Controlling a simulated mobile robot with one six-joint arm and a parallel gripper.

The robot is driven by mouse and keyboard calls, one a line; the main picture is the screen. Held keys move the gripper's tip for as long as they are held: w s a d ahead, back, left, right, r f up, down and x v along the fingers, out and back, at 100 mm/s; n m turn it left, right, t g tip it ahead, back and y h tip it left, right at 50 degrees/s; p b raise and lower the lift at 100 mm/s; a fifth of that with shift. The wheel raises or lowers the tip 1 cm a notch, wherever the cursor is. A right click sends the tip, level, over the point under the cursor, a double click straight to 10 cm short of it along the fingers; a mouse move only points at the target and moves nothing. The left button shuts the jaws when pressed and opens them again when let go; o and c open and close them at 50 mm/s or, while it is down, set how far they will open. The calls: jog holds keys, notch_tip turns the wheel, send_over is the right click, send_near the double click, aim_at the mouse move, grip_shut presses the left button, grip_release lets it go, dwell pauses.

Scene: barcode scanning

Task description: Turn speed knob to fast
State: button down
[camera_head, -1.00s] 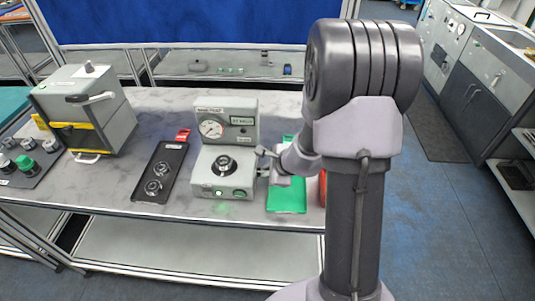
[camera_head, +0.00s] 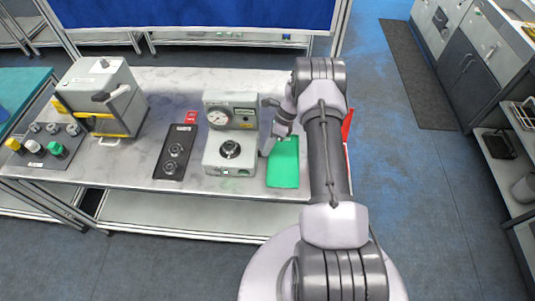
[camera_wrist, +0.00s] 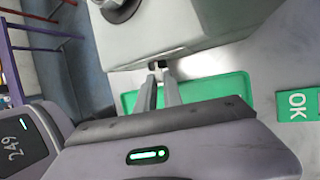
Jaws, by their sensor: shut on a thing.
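The grey-white machine (camera_head: 216,160) stands on the bench, with a round gauge (camera_head: 219,117) on its raised back and a black round dial (camera_head: 230,149) on its top. In the wrist view, a small black knob (camera_wrist: 157,65) sticks out of the side of the machine (camera_wrist: 200,25). My gripper (camera_wrist: 158,72) is shut on this knob, its two fingertips close together at the side wall. In the head view my gripper (camera_head: 264,147) is at the machine's right side. The knob's markings and setting cannot be seen.
A green tray (camera_head: 284,165) lies right of the machine, beneath my gripper. A green OK label (camera_wrist: 297,104) shows in the wrist view. Left are a black tray (camera_head: 167,170) with two round parts, a boxy grey device (camera_head: 110,85) and a button panel (camera_head: 40,145).

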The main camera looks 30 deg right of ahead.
jog(key=g+b, duration=0.1)
jog(key=b, duration=0.2)
jog(key=f+y+b, duration=0.1)
jog(key=b, duration=0.2)
jog(key=shift+w+d+f+m+g, duration=0.1)
jog(key=shift+w+f+m+g, duration=0.1)
jog(key=shift+m+g, duration=0.15)
jog(key=shift+r+g+y+b, duration=0.3)
jog(key=shift+y+b, duration=0.2)
jog(key=shift+b, duration=0.5)
jog(key=shift+w+r, duration=0.1)
jog(key=shift+r, duration=0.05)
jog(key=c, duration=1.5)
grip_release()
